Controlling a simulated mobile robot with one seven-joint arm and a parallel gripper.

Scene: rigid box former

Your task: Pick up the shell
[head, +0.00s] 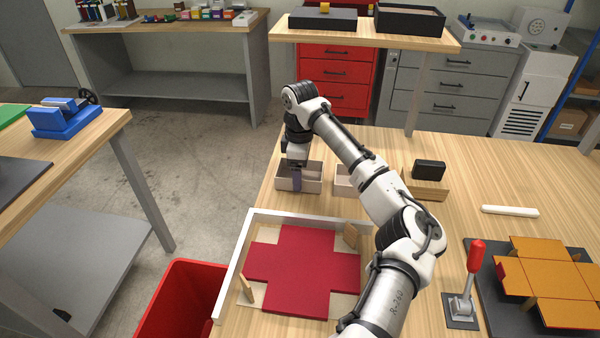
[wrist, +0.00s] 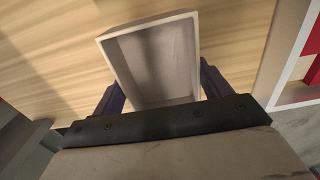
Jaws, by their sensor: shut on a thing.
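The shell (head: 312,186), a small pale open-topped box, is at the far left edge of the wooden bench. In the wrist view the shell (wrist: 155,65) lies between my two dark fingers, one on each side, with its hollow inside showing. My gripper (head: 297,178) points down over the shell and is shut on it. The near finger covers part of its front wall. I cannot tell whether its base touches the bench.
Beside it a second pale box (head: 343,184) is partly hidden by my arm. A white-framed tray (head: 236,262) holds a red cross-shaped sheet (head: 300,262). A wooden block holder with a black piece (head: 429,169) and a red-handled lever (head: 474,257) stand right. A red bin (head: 182,300) is below.

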